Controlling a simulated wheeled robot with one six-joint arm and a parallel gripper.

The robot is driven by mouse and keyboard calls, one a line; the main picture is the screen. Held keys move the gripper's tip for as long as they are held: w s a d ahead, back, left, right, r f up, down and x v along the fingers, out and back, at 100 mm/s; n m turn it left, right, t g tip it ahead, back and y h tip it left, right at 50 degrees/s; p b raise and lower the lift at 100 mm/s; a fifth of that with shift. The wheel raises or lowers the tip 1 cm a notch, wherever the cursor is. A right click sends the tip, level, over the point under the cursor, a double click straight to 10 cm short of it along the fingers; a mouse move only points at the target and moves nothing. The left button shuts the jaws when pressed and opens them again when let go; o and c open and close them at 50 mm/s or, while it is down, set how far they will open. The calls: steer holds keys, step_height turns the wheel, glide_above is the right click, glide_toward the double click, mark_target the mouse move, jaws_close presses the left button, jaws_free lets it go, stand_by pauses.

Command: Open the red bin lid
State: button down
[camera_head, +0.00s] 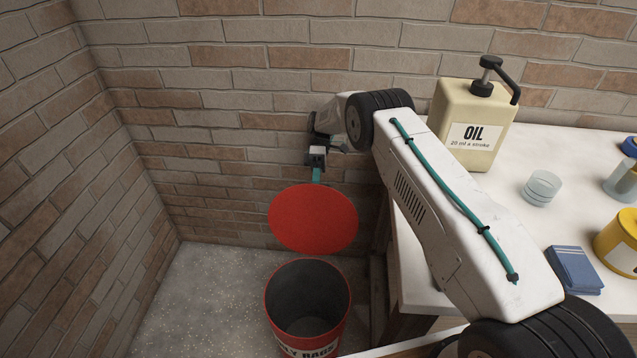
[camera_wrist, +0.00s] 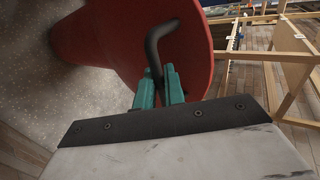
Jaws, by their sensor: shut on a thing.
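The red bin (camera_head: 346,322) stands on the floor with its dark inside showing, and its label reads in part "RAGS". The round red lid (camera_head: 313,218) is raised above and behind the bin's far rim, its plain face turned to the head camera. In the wrist view the lid (camera_wrist: 112,38) fills the top middle, with a bent black handle (camera_wrist: 154,44) on it. My gripper (camera_wrist: 159,88) has its teal fingers shut on this handle. In the head view my gripper (camera_head: 316,174) is just above the lid, its fingertips partly hidden. I cannot tell whether a hinge joins lid and bin.
A white-topped workbench (camera_head: 410,262) stands right of the bin. It holds an oil pump can (camera_head: 470,112), a glass (camera_head: 541,186), blue cloths (camera_head: 574,270) and a yellow tin (camera_head: 622,242). Brick walls close in behind and left. Speckled floor (camera_head: 200,300) is clear left of the bin.

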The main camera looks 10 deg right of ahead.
steer(key=shift+w+f, duration=0.1)
steer(key=shift+f, duration=0.25)
steer(key=c, duration=1.5)
jaws_free()
steer(key=shift+w+f, duration=0.1)
steer(key=shift+w, duration=0.05)
steer(key=r, duration=0.2)
steer(key=s+r, duration=0.1)
steer(key=r, duration=0.1)
steer(key=s, duration=0.5)
steer(key=s+d, duration=0.1)
steer(key=s, duration=0.4)
steer(key=s+r, duration=0.1)
steer(key=s, duration=0.4)
steer(key=shift+d+r, duration=0.1)
steer(key=shift+d, duration=0.25)
